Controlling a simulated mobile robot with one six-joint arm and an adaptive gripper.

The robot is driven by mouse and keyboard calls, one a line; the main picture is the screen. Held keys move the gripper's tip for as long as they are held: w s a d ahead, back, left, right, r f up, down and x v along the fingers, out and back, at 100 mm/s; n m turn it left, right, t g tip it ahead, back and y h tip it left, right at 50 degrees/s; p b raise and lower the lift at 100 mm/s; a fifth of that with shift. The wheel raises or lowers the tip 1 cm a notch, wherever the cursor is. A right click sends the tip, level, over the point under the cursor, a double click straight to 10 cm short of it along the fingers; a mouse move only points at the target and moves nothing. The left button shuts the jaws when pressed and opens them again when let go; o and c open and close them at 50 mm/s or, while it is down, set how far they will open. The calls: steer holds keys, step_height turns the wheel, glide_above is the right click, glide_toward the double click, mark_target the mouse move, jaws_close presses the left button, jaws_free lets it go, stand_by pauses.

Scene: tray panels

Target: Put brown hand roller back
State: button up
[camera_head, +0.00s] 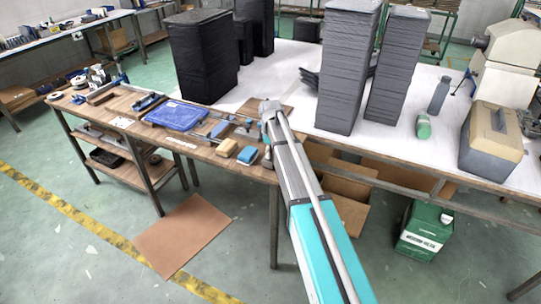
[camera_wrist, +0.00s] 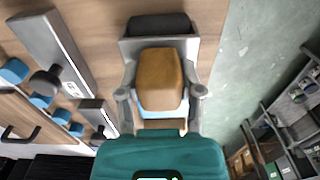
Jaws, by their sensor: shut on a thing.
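The brown hand roller shows in the wrist view as a tan-brown block-shaped body (camera_wrist: 160,80) between the two grey fingers of my gripper (camera_wrist: 161,92). My gripper is shut on it. A dark cylindrical piece (camera_wrist: 160,25) lies just beyond the brown body; I cannot tell whether it belongs to the roller. In the head view my gripper (camera_head: 269,108) is over the right end of the brown wooden bench (camera_head: 185,138), and the held roller is hidden there by my arm.
A blue tray (camera_head: 176,115), a yellow-tan block (camera_head: 227,147) and a blue block (camera_head: 247,155) lie on the bench. Tall grey stacks (camera_head: 347,70) and black stacks (camera_head: 203,55) stand on the white table behind. A grey-and-tan case (camera_head: 491,140) stands at the right.

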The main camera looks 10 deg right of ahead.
steer(key=shift+s+f+b, duration=0.15)
steer(key=shift+f+b, duration=0.45)
jaws_close()
steer(key=o, duration=0.7)
jaws_free()
steer(key=shift+a, duration=0.1)
steer(key=o, duration=0.4)
steer(key=shift+r, duration=0.1)
step_height(320, 180, up, 13)
steer(key=p, duration=1.3)
